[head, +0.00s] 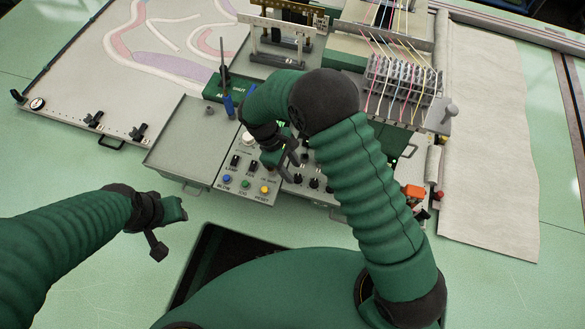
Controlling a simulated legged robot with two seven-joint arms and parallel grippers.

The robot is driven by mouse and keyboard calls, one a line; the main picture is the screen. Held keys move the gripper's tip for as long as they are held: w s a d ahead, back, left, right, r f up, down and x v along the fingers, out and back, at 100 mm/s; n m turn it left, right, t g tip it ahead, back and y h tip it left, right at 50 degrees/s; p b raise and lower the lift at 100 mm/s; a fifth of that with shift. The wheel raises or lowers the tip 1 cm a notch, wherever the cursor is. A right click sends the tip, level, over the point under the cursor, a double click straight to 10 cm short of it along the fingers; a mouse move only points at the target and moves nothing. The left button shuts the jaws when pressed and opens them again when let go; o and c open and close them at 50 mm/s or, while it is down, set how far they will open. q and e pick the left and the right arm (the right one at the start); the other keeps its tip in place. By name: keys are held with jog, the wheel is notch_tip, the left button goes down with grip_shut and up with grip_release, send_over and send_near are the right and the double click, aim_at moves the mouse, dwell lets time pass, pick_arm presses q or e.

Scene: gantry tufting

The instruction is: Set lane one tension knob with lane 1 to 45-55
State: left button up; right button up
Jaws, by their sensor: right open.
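A grey control panel (233,188) stands in front of the machine. Several small black knobs (314,183) sit on its right part. Which of them is the lane one tension knob cannot be told, as labels there are too small and my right arm covers part of the panel. My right gripper (288,158) is open, pointing down over the panel close to the knobs. Whether it touches one cannot be told. My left gripper (168,228) hangs over the green table, left of and nearer than the panel. Its finger gap is not clear.
Colored threads run through a tension rack (405,85) behind my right arm. A grey tray (185,140) adjoins the panel's left side. A patterned tufting cloth (165,50) lies at back left, pale fabric (487,140) at right.

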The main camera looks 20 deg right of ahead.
aim_at(300, 177)
jog(key=d+f, duration=0.1)
jog(key=s+d+f, duration=0.1)
jog(key=shift+s+d, duration=0.1)
jog(key=shift+d, duration=0.2)
jog(key=shift+s, duration=0.25)
jog(key=shift+s+a+r, duration=0.1)
jog(key=shift+s+a, duration=0.05)
jog(key=shift+a, duration=0.05)
jog(key=shift+w+a, duration=0.25)
jog(key=shift+a, duration=0.35)
jog(key=c, duration=0.4)
jog(key=shift+w+a, duration=0.15)
jog(key=shift+a, duration=0.05)
jog(key=shift+c, duration=1)
jog(key=shift+w, duration=0.1)
jog(key=shift+c, duration=1.3)
jog(key=shift+s+d, duration=0.2)
jog(key=shift+d, duration=0.25)
grip_shut()
pick_arm(q)
jog(key=shift+s+d+r, duration=0.15)
jog(key=shift+s+r, duration=0.05)
jog(key=shift+r, duration=0.3)
pick_arm(e)
jog(key=shift+a+f, duration=0.1)
jog(key=shift+f, duration=0.1)
